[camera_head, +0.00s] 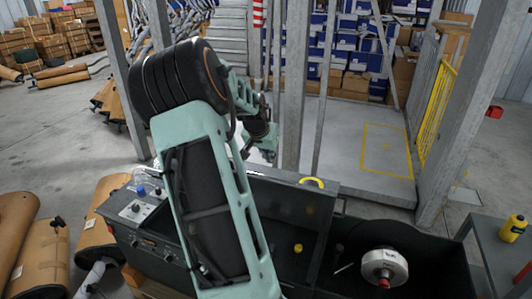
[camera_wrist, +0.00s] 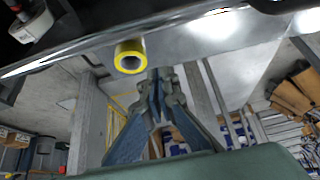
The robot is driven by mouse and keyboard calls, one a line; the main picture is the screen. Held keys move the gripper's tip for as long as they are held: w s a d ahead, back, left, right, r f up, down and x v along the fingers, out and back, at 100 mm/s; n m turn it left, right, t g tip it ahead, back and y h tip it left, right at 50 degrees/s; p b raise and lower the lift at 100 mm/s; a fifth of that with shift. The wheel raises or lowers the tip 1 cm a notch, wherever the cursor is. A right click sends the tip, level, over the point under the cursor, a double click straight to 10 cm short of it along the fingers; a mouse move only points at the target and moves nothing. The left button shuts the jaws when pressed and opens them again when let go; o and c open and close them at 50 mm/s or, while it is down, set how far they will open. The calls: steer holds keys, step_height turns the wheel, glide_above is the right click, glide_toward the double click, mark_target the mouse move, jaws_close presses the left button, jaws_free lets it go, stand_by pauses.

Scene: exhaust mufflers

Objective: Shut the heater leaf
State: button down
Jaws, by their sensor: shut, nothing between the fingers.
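The heater is a long dark trough-like unit in the head view, and its leaf (camera_head: 283,193) is a dark panel that appears raised. A yellow handle (camera_head: 312,182) sits on the leaf's top edge. In the wrist view a grey metal panel, apparently the leaf (camera_wrist: 190,50), spans the top, with the yellow handle (camera_wrist: 130,57) seen end-on. My gripper (camera_wrist: 155,80) is shut and empty, its tips close to the handle in the picture. I cannot tell whether they touch. In the head view my arm hides part of the leaf, and the fingertips are not clear.
A white round part (camera_head: 385,267) lies in the open trough at right. A control box (camera_head: 140,208) is at the left end. Grey posts (camera_head: 293,85) stand behind the unit. A side table (camera_head: 497,255) with a yellow bottle (camera_head: 512,228) is at right. Brown mufflers (camera_head: 40,255) lie at left.

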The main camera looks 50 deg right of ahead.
mark_target(267, 178)
steer(key=f, duration=0.4)
steer(key=shift+a+p, duration=0.35)
steer(key=shift+p, duration=0.05)
steer(key=shift+s+a+f, duration=0.15)
steer(key=shift+s+a, duration=0.15)
steer(key=shift+a, duration=0.2)
